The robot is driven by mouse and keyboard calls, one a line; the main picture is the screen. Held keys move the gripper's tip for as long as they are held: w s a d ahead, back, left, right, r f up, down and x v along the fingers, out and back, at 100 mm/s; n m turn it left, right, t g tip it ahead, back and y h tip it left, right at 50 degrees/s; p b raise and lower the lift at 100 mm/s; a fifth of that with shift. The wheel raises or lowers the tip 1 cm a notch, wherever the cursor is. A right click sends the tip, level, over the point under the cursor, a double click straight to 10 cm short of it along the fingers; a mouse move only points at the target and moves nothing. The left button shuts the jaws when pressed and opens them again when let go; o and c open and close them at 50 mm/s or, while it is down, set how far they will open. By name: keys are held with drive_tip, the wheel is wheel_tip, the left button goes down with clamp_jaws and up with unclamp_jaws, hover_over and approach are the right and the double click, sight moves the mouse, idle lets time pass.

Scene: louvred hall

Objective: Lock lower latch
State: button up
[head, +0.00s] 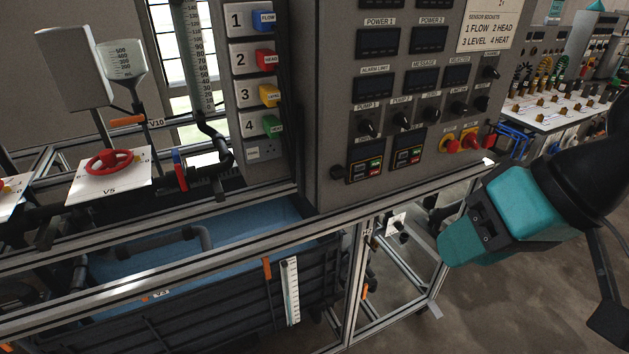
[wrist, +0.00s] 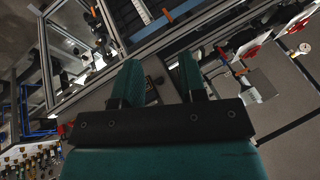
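My gripper (head: 461,243) is at the right in the head view, in front of the metal frame and below the control cabinet's (head: 318,120) right corner. In the wrist view its two teal fingers (wrist: 157,72) stand apart with nothing between them. No part is labelled as a latch, and I cannot tell which one is the lower latch. A small black round fitting (head: 338,172) sits at the cabinet front's lower left corner. My gripper is to the right of it and apart from it.
The aluminium frame (head: 395,262) runs below the cabinet. A blue-lined tank (head: 215,246) stands at the lower left, with a red handwheel (head: 108,162) above it. A bench with wiring (head: 550,107) is at the back right. Bare floor (head: 500,305) lies below my gripper.

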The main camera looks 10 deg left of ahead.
drive_tip(key=w+a+f+m+t+y+b, duration=0.25)
drive_tip(key=w+f+m+b, duration=0.2)
drive_tip(key=w, duration=0.25)
drive_tip(key=w+a+f+m+t+y+b, duration=0.1)
drive_tip(key=w+a+f+m+t+b, duration=0.2)
drive_tip(key=w+a+f+t+b, duration=0.25)
drive_tip(key=m+t+y+b, duration=0.1)
drive_tip(key=m+t+b, duration=0.45)
drive_tip(key=m, duration=0.25)
approach(342, 177)
drive_tip(key=shift+p+x, duration=2.1)
drive_tip(key=shift+x, duration=2.7)
drive_tip(key=shift+c, duration=0.2)
clamp_jaws()
